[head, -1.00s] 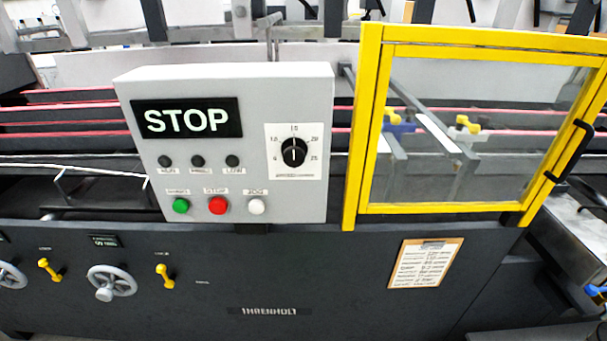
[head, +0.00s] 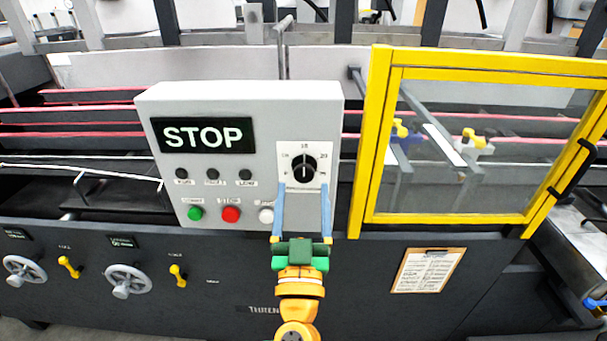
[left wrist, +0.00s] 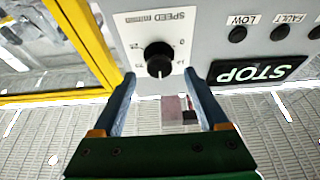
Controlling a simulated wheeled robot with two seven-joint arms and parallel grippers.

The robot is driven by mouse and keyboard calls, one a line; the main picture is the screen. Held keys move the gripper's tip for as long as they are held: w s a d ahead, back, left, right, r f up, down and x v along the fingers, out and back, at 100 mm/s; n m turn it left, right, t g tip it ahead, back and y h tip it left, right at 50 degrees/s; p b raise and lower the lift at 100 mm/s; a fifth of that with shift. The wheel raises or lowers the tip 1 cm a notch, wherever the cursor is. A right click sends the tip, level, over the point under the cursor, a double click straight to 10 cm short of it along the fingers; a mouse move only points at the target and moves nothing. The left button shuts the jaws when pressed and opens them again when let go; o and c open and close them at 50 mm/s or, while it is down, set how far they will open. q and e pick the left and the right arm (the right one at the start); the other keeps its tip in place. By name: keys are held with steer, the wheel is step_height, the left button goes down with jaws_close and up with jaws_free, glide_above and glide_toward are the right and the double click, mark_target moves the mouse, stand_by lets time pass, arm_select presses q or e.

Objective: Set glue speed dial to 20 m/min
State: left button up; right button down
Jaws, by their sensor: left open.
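The glue speed dial is a black round knob (head: 304,168) on a white scale plate, at the right of the grey control box. Its white mark seems to point up, near 15, with 20 to the right of that. My left gripper (head: 304,188) is open, its two blue fingers pointing at the plate, one toward each side of the knob. The left wrist view, upside down to the panel, shows the knob (left wrist: 158,58) just beyond and between the open fingertips (left wrist: 160,76). The fingers do not appear to grip it. My right gripper is not in view.
The grey box (head: 160,110) has a STOP display (head: 205,134), small dark lamps and green (head: 195,214), red (head: 231,214) and white (head: 266,215) buttons close to my left finger. A yellow-framed guard (head: 380,140) stands just right of the box. A clipboard (head: 427,270) hangs below.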

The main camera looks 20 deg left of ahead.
mark_target(304, 171)
arm_select(q)
steer(key=shift+x, duration=0.9)
steer(key=shift+w+a+r+p, duration=0.1)
steer(key=shift+w+a+p, duration=0.05)
steer(key=shift+w+p, duration=0.25)
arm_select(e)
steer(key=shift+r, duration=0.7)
arm_select(q)
jaws_close()
